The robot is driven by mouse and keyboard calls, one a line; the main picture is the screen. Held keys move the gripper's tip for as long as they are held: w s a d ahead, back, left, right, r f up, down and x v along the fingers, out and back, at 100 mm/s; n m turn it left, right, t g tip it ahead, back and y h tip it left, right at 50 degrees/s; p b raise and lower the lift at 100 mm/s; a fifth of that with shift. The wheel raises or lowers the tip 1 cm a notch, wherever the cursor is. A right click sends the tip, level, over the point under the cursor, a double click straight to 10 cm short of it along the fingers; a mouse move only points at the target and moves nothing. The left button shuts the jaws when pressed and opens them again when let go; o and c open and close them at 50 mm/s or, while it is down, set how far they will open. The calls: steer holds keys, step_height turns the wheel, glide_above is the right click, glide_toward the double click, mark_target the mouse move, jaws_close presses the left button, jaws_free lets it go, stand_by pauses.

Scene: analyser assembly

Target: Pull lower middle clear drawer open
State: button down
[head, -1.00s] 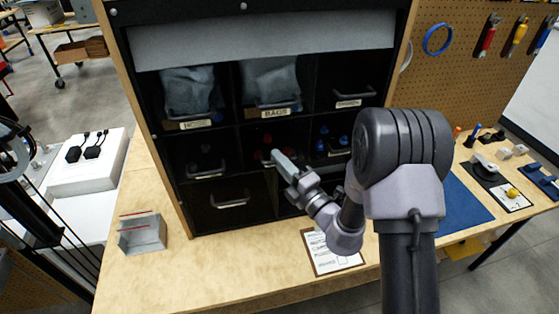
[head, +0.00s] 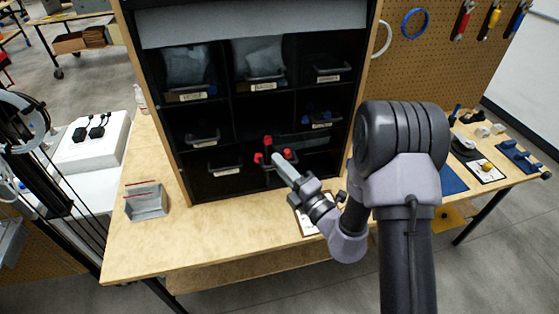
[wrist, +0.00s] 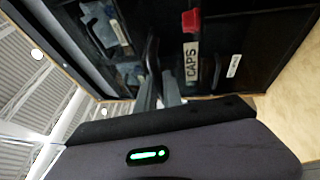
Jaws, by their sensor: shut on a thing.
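The clear drawer with red caps (head: 287,154) stands out from the middle column of the black cabinet (head: 345,98). Its compartment (head: 253,112) behind looks dark and empty. In the wrist view its CAPS label (wrist: 192,62) and a red cap (wrist: 191,20) show on the dark drawer. My gripper (head: 276,161) is at the drawer's front, shut on its handle, and hides part of the front. In the wrist view the gripper fingers (wrist: 160,88) close around the dark handle (wrist: 151,58).
Shut drawers surround it, with a blue-capped one (head: 320,118) to the right and a handled one (head: 203,139) to the left. A small grey bin (head: 146,206) stands on the wooden bench (head: 215,238). A clipboard (head: 303,215) lies near my arm. The front bench left of my arm is clear.

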steer(key=shift+s+d, duration=0.2)
steer(key=shift+s, duration=0.4)
steer(key=c, duration=1.8)
jaws_free()
steer(key=p+v, duration=0.1)
steer(key=v, duration=1.6)
steer(key=shift+s+d+r, duration=0.1)
steer(key=shift+s, duration=0.1)
